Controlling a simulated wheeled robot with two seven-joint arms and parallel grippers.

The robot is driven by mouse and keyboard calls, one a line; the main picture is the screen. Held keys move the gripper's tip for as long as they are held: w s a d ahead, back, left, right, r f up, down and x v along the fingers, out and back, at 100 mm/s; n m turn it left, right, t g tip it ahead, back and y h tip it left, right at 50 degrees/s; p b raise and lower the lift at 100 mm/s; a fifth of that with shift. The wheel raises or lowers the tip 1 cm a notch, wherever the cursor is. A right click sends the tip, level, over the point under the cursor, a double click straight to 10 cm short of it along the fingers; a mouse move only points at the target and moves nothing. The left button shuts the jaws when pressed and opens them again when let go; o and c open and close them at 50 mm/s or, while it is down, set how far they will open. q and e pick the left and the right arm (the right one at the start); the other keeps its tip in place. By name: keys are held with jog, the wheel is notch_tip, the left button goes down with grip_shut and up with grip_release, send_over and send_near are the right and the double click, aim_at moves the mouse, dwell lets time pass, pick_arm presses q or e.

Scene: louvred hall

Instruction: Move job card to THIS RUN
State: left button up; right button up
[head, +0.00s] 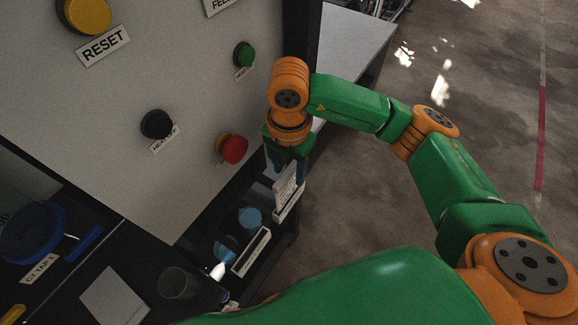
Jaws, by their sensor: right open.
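The job card (285,184) appears to be the pale card with small print standing upright near the right end of the dark shelf below the panel. Its lower edge is at a slim light-faced holder (289,206). My right gripper (284,166) is open and points down right at the card's top; I cannot tell whether its fingers touch the card. A second light-faced holder (251,252) lies lower and to the left, with no card visible in it. The lettering on both holders is too small to read, so I cannot tell which is THIS RUN. My left gripper is out of view.
A tilted grey panel carries a RESET button (84,14), a black knob (156,124), a red button (234,149) and a green button (243,55), close left of my gripper. A dark cup (178,283) and blue discs stand on the shelf. Open floor lies right.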

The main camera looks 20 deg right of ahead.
jog(key=shift+r, duration=0.1)
notch_tip(320, 180, up, 7)
jog(key=p, duration=0.5)
jog(key=shift+r+p, duration=0.1)
jog(key=shift+p, duration=0.25)
